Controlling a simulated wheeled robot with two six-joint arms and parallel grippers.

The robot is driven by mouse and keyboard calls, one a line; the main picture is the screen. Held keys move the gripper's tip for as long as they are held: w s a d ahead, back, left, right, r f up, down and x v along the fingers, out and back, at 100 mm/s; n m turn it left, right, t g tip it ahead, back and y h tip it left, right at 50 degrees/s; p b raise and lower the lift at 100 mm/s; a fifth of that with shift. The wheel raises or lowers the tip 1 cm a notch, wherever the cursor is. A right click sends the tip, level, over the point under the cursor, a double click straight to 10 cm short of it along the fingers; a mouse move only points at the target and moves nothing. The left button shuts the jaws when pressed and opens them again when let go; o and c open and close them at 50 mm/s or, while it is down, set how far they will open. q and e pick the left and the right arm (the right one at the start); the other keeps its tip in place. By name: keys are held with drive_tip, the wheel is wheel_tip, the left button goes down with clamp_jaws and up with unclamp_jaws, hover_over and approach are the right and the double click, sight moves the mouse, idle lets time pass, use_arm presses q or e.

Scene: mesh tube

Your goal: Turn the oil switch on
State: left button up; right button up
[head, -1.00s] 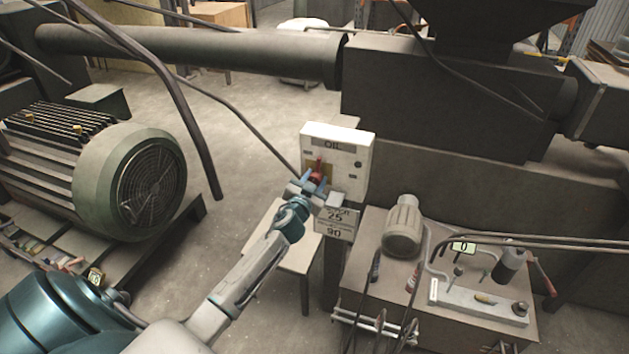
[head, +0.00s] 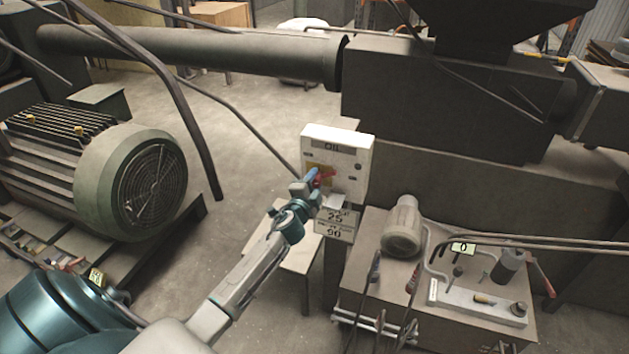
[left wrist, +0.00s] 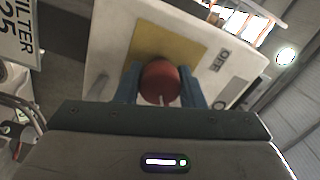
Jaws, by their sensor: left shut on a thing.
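The oil switch is a red knob (left wrist: 160,82) on a yellow plate (left wrist: 185,42) on the front of a white box (head: 349,150) marked OIL. My left gripper (head: 318,178) is at the box. In the left wrist view its blue fingers (left wrist: 161,88) stand on both sides of the red knob, shut on it. The word OFF shows on the box to the right of the knob in that view. In the head view the red knob (head: 327,178) is partly hidden by the fingers. My right gripper is not in view.
A sign (head: 336,224) with numbers hangs just below the box. A bench (head: 462,325) with a cylinder (head: 403,226) and hoses stands to the right. A large motor (head: 143,190) is on the left. Open floor (head: 235,160) lies between motor and box.

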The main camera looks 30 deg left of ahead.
use_arm(q)
drive_tip(key=m+p, duration=0.1)
drive_tip(key=m, duration=0.4)
drive_tip(key=shift+m, duration=0.4)
idle(0.4)
drive_tip(key=o, duration=1)
drive_tip(key=b+v, duration=0.2)
drive_tip(key=v, duration=0.8)
drive_tip(key=shift+s, duration=0.4)
